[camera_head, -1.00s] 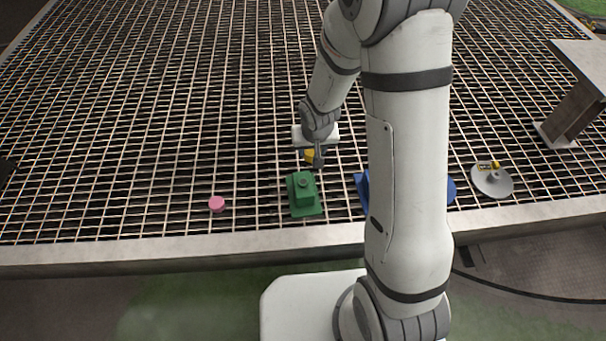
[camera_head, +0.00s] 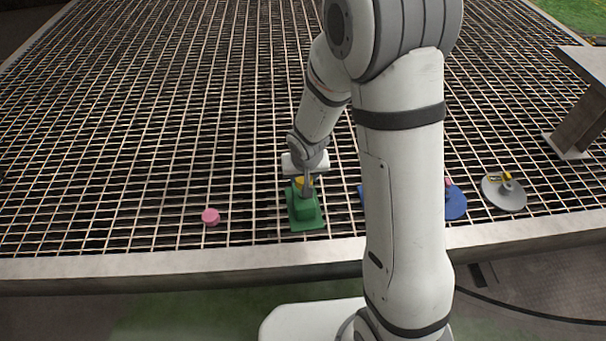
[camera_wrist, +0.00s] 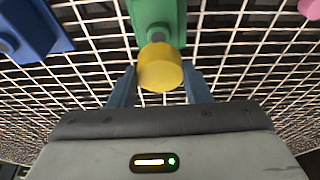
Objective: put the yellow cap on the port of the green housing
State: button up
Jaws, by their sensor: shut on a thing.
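The green housing (camera_head: 307,213) stands on the metal grating near its front edge, left of my arm. My gripper (camera_head: 304,187) is at the top of the housing, pointing down, and is shut on the yellow cap (camera_head: 300,182). In the wrist view the yellow cap (camera_wrist: 160,68) sits between the two blue-grey fingers (camera_wrist: 160,88), just in front of the green housing (camera_wrist: 165,18). The port shows only in part behind the cap in the wrist view. I cannot tell whether the cap touches the port.
A pink cap (camera_head: 210,216) lies on the grating to the left. A blue housing (camera_head: 454,203) is partly hidden behind my arm. A grey round-based fixture (camera_head: 505,194) and a steel post (camera_head: 578,125) stand to the right. The grating (camera_head: 150,120) behind is clear.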

jog(key=shift+f+b, duration=2.3)
jog(key=shift+f, duration=0.4)
jog(key=shift+f, duration=0.15)
jog(key=o, duration=1)
jog(key=shift+c, duration=0.2)
jog(key=p+v, duration=0.3)
jog(key=v, duration=0.4)
jog(key=shift+r+p, duration=0.4)
jog(key=shift+s, duration=0.15)
